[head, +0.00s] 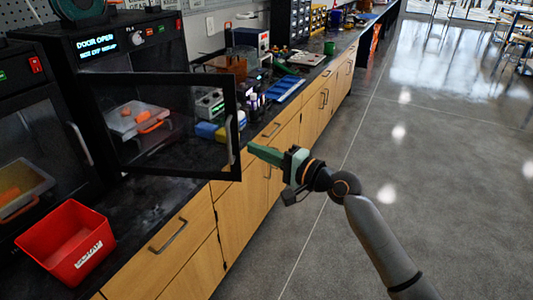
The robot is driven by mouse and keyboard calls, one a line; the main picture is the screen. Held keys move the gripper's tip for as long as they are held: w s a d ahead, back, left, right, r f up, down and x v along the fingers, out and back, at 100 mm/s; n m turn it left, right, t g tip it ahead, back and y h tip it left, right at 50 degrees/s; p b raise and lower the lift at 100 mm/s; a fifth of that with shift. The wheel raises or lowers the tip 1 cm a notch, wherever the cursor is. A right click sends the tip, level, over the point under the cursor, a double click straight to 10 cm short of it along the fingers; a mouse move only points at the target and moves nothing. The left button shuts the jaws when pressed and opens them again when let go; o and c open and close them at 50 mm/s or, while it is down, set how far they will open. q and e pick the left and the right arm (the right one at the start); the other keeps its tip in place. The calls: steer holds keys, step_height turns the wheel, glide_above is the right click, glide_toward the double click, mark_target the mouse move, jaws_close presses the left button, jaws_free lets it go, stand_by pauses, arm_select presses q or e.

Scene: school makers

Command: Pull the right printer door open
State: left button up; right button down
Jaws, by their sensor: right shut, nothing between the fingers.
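The right printer (150,27) stands at the back of the counter, and its display reads "DOOR OPEN". Its black-framed glass door (160,77) stands swung out over the counter, hinged on the left. The door's vertical handle (229,142) is at its free right edge. My right gripper (264,153), with green fingers, is shut and empty. It points left toward the handle, slightly to its right, with what looks like a small gap. A pale tray with orange pieces (140,119) shows through the door glass. My left gripper is not in view.
The left printer's door (45,150) is shut, with a metal handle. A red bin (66,242) sits at the counter's front left. Blue and yellow items (207,130) and bottles crowd the counter behind the door. The floor (440,150) to the right is clear.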

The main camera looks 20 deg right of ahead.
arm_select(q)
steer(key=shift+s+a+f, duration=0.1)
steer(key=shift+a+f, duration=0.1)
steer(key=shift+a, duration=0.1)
arm_select(e)
steer(key=shift+x, duration=2.7)
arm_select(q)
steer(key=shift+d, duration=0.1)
